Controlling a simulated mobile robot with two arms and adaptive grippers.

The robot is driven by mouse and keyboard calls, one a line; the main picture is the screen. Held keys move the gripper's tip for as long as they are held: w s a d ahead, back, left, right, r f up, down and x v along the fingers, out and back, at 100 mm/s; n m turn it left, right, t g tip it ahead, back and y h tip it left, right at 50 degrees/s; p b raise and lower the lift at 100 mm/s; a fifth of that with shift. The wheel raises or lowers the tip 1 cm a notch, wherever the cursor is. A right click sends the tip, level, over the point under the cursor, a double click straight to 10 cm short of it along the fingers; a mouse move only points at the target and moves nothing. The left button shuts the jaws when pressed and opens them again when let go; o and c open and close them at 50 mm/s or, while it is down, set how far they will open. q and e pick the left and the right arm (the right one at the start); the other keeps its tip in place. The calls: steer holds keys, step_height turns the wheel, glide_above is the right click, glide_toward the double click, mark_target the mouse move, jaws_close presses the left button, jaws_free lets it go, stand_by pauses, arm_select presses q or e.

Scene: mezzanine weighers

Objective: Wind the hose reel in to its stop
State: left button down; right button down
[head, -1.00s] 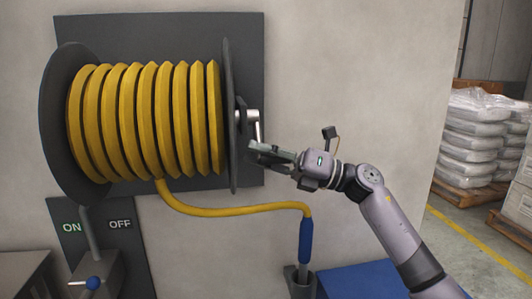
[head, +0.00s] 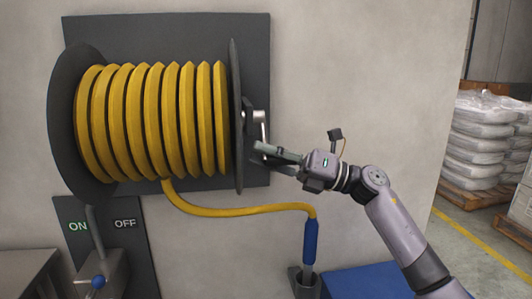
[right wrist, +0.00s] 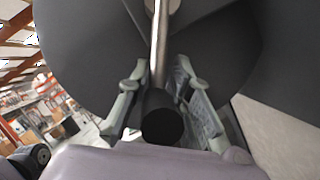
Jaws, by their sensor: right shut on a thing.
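The hose reel (head: 237,115) is mounted on a dark wall plate, with yellow hose (head: 152,125) wound in side-by-side turns. The hose's free end leaves the drum's underside and runs right to a blue nozzle (head: 310,242) pointing down into a dark holder (head: 306,288). A metal crank arm (head: 264,126) stands at the reel's right side. My right gripper (head: 262,154) is shut on the crank's handle. In the right wrist view the black handle (right wrist: 162,117) sits between its fingers, with the crank arm rising behind. My left gripper is not in view.
A blue surface (head: 365,280) lies below my right arm. Stacked white sacks (head: 482,140) stand on pallets at right. The wall right of the reel is bare.

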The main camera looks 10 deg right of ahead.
steer(key=shift+a+f, duration=0.1)
steer(key=shift+f, duration=0.45)
steer(key=c, duration=1.8)
jaws_free()
steer(key=shift+o, duration=1.4)
steer(key=shift+w+r, duration=0.1)
steer(key=shift+w, duration=0.1)
steer(key=shift+o, duration=0.2)
steer(key=shift+s+r, duration=0.1)
steer(key=shift+r, duration=0.05)
steer(key=v, duration=1.2)
steer(key=shift+c, duration=0.2)
